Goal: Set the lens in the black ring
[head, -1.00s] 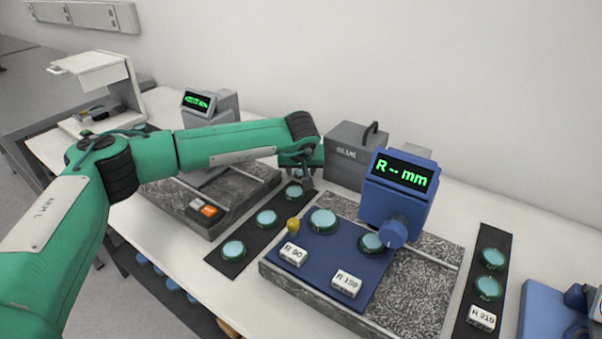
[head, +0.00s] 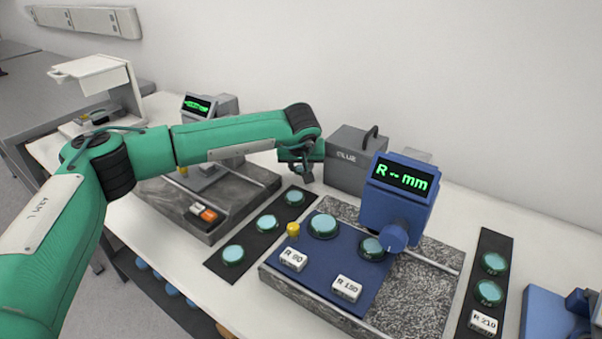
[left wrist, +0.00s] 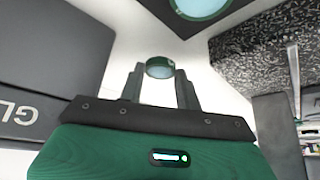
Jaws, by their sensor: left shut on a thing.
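My left gripper (head: 304,174) hangs above the white bench, just behind the far end of a black strip (head: 250,238). In the left wrist view its fingers (left wrist: 160,80) are shut on a small round lens (left wrist: 160,68) with a pale face and a dark green rim. In the head view the held lens is too small to make out. Several pale blue discs in dark rims stand about, one at the strip's far end (head: 295,198) and one on the blue mat (head: 323,225). I cannot tell which is the black ring. My right gripper is out of view.
A grey glue box (head: 350,160) stands close to the right of my gripper. A blue gauge (head: 397,195) reading "R -- mm" stands over the speckled stone plate (head: 425,300).

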